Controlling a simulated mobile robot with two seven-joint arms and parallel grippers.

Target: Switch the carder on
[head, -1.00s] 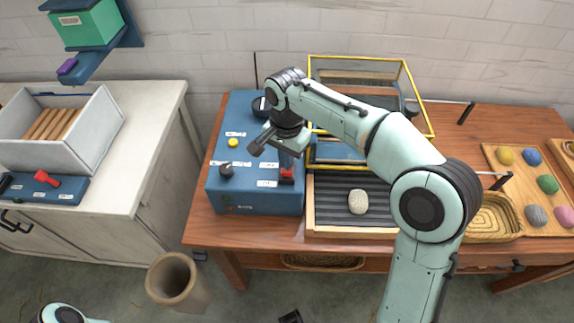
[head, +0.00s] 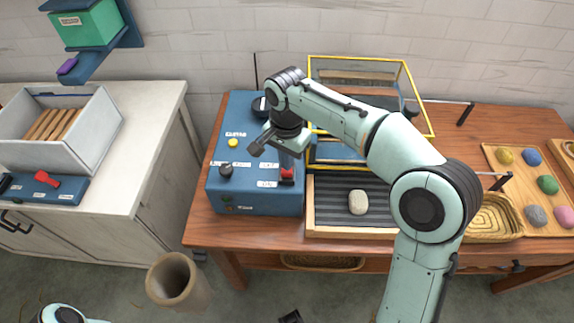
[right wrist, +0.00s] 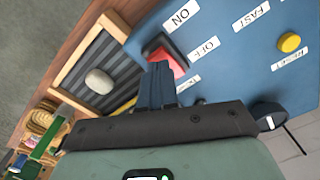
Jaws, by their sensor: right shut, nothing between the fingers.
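The carder's blue control box (head: 228,205) stands at the left of the wooden table. Its red rocker switch (head: 287,174) sits at the box's right front; in the right wrist view the red switch (right wrist: 172,62) lies beside the labels ON and OFF. My right gripper (head: 290,160) is shut and empty, pointing down at the switch. In the right wrist view its fingertips (right wrist: 160,66) overlap the edge of the switch; I cannot tell whether they touch it. The fingers hide part of the switch, and its position is unclear.
A yellow button (head: 233,143) and a black knob (head: 226,170) are on the same box. A pale lump (head: 358,202) lies on the dark ribbed belt (head: 330,215). A yellow-framed clear guard (head: 372,60) stands behind. Coloured wool balls lie on a board (head: 505,180) at right.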

